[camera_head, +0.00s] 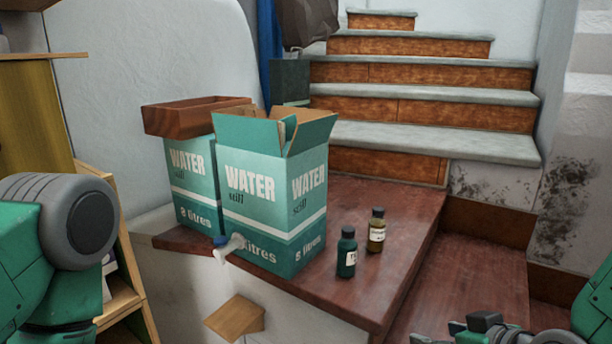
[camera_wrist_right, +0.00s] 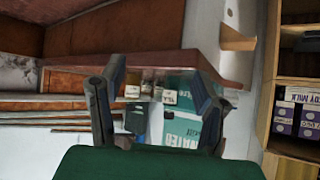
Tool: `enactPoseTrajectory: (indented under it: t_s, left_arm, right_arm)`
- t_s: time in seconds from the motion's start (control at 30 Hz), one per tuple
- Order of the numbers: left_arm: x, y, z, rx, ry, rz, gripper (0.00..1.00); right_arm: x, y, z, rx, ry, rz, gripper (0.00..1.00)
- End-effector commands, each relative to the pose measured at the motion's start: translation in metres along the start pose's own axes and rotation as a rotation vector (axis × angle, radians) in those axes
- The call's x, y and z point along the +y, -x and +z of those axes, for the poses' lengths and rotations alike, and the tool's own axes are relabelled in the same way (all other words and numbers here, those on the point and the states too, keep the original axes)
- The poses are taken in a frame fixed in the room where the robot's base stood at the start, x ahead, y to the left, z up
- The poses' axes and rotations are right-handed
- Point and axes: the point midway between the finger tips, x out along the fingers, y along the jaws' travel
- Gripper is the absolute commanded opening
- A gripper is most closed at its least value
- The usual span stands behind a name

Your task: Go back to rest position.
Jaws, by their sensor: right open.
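My right gripper (camera_head: 436,333) is at the bottom right of the head view, partly cut off by the frame edge. In the right wrist view its two fingers (camera_wrist_right: 154,72) stand apart with nothing held between them. The platform with the bottles and boxes shows beyond them, at a distance. My left arm comes in at the left of the head view; its gripper is out of frame.
An open teal water box (camera_head: 265,215) and another water box (camera_head: 190,172) under a wooden tray (camera_head: 172,119) stand on a red-brown platform (camera_head: 395,215). A green bottle (camera_head: 346,254) and an amber bottle (camera_head: 376,232) stand beside them. Stairs (camera_head: 420,137) rise behind; shelves (camera_head: 128,290) stand left.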

Motion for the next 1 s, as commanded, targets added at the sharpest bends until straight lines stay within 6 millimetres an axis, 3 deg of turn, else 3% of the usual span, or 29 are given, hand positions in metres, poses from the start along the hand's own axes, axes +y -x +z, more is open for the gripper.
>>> enactPoseTrajectory:
  t_s: [0.17, 0.3, 0.5, 0.6, 0.77, 1.0]
  left_arm:
    - [0.000, 0.011, 0.000, -0.002, 0.000, 0.000, 0.28]
    - [0.000, 0.020, 0.000, -0.001, 0.000, 0.000, 0.28]
    - [0.000, 0.037, -0.001, -0.001, 0.000, 0.000, 0.28]
    - [0.000, 0.042, -0.002, -0.001, 0.000, 0.000, 0.28]
    - [0.000, 0.045, -0.002, -0.001, 0.000, 0.000, 0.28]
    - [0.000, 0.045, -0.002, -0.001, 0.000, 0.000, 0.28]
  right_arm:
    - [0.002, -0.005, 0.061, -0.169, -0.045, 0.016, 0.58]
    - [0.004, 0.000, 0.125, -0.341, -0.091, 0.043, 0.58]
    - [0.005, 0.037, 0.241, -0.660, -0.162, 0.116, 0.58]
    - [0.005, 0.057, 0.279, -0.769, -0.184, 0.151, 0.58]
    - [0.005, 0.074, 0.306, -0.848, -0.199, 0.180, 0.58]
    - [0.005, 0.074, 0.307, -0.851, -0.200, 0.182, 0.58]
